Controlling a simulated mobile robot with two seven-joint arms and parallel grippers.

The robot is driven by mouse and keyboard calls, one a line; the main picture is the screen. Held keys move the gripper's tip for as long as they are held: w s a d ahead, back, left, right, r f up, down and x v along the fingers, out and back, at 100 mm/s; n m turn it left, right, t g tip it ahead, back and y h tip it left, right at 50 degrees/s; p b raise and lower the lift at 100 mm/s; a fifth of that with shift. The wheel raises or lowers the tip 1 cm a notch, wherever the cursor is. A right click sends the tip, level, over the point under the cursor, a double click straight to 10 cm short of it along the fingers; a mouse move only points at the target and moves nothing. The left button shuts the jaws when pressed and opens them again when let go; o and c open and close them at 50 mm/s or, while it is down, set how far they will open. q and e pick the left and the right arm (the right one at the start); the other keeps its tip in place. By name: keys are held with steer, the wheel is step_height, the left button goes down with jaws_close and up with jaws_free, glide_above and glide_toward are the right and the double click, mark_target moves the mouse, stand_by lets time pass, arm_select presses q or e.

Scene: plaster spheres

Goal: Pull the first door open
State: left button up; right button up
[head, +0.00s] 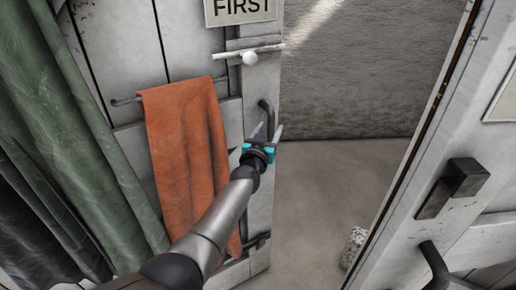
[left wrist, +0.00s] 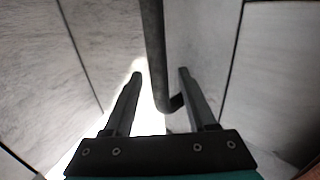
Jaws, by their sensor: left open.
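The first door (head: 262,210) is pale, worn wood with a sign (head: 241,9) reading FIRST. Its dark, bar-shaped handle (head: 264,108) is near its right edge. My left gripper (head: 267,131) is open at the lower part of the handle. In the left wrist view, the handle (left wrist: 154,50) runs down between the two open fingers (left wrist: 160,75), and I cannot tell whether either finger touches it. Floor and a rough wall show to the right of the door's edge. My right gripper is not in view.
An orange towel (head: 185,150) hangs on a rail left of the handle. A white bolt (head: 249,57) sits above it. Green curtains (head: 60,130) hang at far left. Another door (head: 430,150) with dark hardware stands at right.

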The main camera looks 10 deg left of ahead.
arm_select(q)
steer(key=s+a+p, duration=0.2)
steer(key=s+p, duration=0.2)
steer(key=s, duration=0.9)
steer(key=shift+s, duration=0.2)
steer(key=shift+a, duration=0.1)
steer(key=s+a+f+g+b, duration=0.1)
steer(key=s+f+g+b, duration=0.15)
steer(key=s+f, duration=0.65)
steer(key=s+a+f+g+b, duration=0.1)
steer(key=s+f+g, duration=0.2)
steer(key=f, duration=1.1)
steer(key=s+f+g+b, duration=0.1)
steer(key=s+f+g, duration=0.35)
steer(key=f, duration=0.75)
steer(key=s+a+f+g+y+b, duration=0.1)
steer(key=s+a+f+g, duration=0.1)
steer(key=s+f, duration=0.4)
steer(key=s+a+f+g+y+b, duration=0.1)
steer(key=s+f, duration=0.5)
steer(key=s, duration=1.1)
steer(key=s+a+f+g+b, duration=0.2)
steer(key=s+a+f, duration=0.3)
steer(key=s, duration=0.7)
steer(key=shift+a+f+m+g+y, duration=0.3)
steer(key=shift+f+g+y, duration=0.1)
steer(key=shift+f+g, duration=0.45)
